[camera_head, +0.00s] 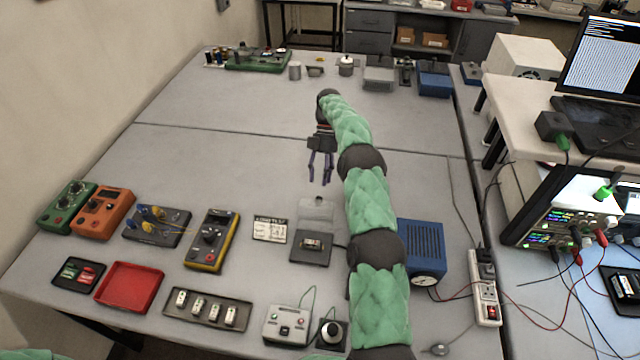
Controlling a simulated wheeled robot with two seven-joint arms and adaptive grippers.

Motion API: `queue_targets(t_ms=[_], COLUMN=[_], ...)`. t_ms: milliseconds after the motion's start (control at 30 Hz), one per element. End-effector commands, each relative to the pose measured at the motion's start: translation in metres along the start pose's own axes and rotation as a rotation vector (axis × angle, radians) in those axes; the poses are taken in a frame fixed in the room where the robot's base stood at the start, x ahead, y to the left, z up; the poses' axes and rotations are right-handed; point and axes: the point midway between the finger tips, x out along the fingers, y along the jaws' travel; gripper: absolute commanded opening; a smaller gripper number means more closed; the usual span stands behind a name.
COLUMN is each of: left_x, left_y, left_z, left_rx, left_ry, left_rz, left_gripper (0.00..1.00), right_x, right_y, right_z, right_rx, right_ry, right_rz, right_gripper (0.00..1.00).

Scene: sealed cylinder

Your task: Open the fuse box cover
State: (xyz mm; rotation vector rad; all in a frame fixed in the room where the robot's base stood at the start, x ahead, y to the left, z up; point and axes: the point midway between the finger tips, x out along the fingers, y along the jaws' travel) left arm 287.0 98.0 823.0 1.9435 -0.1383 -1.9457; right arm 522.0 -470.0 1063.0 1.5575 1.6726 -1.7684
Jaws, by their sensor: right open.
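The fuse box (298,257) is a small dark grey box near the middle front of the table, with a fuse-like part (312,243) in its top. Its clear cover (317,209) stands raised at the far edge of the box, swung back and off the top. My right gripper (321,182) is open and empty, beyond and above the cover, with its thin fingers pointing toward it. It looks apart from the cover. My right arm passes just to the right of the box. My left gripper is out of view.
A label card (270,229) and a yellow multimeter (213,240) lie left of the box. A blue device (421,250) stands to the right, partly behind my arm. A switch box (287,324) is in front. The table beyond the gripper is mostly clear.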

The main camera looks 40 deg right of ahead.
Motion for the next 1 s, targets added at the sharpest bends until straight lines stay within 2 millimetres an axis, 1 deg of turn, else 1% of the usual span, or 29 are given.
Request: queue_targets(t_ms=[100,333,367,400,467,500,533,667,800,1000], left_x=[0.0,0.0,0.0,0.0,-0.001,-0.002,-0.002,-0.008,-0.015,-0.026], left_y=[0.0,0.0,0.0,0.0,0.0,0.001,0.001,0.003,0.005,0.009], left_z=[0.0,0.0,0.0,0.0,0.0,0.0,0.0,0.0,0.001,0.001], left_rx=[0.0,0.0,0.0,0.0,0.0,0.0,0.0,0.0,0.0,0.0], left_ry=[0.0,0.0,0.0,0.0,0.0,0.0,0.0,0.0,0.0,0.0], left_rz=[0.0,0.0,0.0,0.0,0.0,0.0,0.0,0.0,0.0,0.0], left_gripper=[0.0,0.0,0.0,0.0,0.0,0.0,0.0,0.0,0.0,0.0], right_x=[-0.003,-0.003,-0.003,-0.004,-0.004,-0.004,-0.005,-0.008,-0.012,-0.018], right_y=[0.0,0.0,0.0,-0.001,-0.001,-0.001,-0.001,-0.001,0.0,0.0], right_z=[0.0,0.001,0.001,0.001,0.001,0.0,0.0,-0.001,-0.003,-0.005], right_rx=[0.0,0.001,0.001,0.003,0.017,0.037,0.059,0.219,0.461,0.813], right_ry=[0.0,-0.001,-0.001,-0.001,-0.004,-0.009,-0.013,-0.042,-0.072,-0.069], right_rz=[0.0,-0.001,-0.001,0.0,0.004,0.01,0.015,0.066,0.156,0.311], right_gripper=[0.5,0.5,0.45,0.33,0.16,0.05,0.0,0.0,0.0,0.0])
